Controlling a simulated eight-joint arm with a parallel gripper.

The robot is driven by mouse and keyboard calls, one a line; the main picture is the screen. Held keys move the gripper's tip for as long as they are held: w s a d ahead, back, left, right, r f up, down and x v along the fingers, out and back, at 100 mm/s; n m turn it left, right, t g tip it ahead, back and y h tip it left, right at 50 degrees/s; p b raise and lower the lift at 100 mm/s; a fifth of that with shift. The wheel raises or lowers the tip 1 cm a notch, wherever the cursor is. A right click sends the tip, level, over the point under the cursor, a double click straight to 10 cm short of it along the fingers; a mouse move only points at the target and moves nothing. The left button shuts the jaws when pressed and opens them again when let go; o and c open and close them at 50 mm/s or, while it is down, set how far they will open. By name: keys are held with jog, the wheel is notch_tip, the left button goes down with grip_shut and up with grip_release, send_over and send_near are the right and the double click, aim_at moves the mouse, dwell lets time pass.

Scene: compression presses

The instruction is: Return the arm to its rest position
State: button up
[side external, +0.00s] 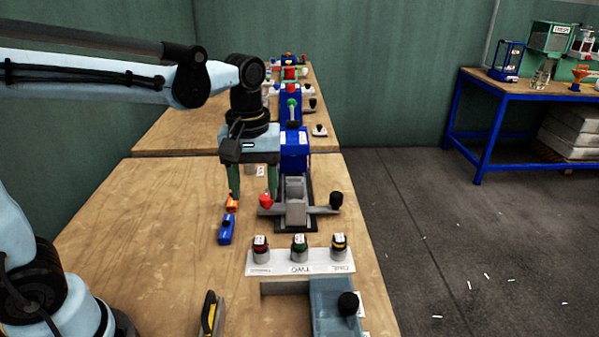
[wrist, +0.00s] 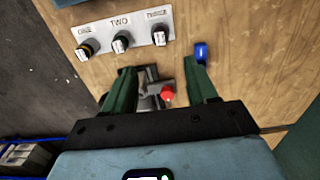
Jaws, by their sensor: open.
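My gripper (side external: 252,193) hangs pointing down over the wooden table, to the left of the blue press (side external: 293,152). Its two green fingers are apart with nothing between them, and they also show in the wrist view (wrist: 162,78). The red knob (side external: 266,201) of the press's grey cross lever is close to the right finger; I cannot tell whether they touch. In the wrist view the red knob (wrist: 166,93) appears between the fingers. The lever's black knob (side external: 336,199) is on the right. My upper arm reaches in from the left.
A small blue and orange item (side external: 226,229) lies left of the press. A white panel (side external: 286,268) with three knobs stands in front. A blue tray (side external: 328,300) and a yellow-black tool (side external: 209,312) are nearer. More presses stand behind. The table's left part is clear.

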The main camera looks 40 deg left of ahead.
jog(key=s+m+t, duration=0.1)
jog(key=m+t, duration=0.1)
jog(key=m, duration=0.1)
jog(key=s+a+f+m+t, duration=0.1)
jog(key=s+m+t, duration=0.1)
jog(key=m, duration=0.1)
jog(key=s+a+m+t, duration=0.1)
jog(key=s+m+t, duration=0.1)
jog(key=m+t, duration=0.1)
jog(key=shift+f, duration=0.4)
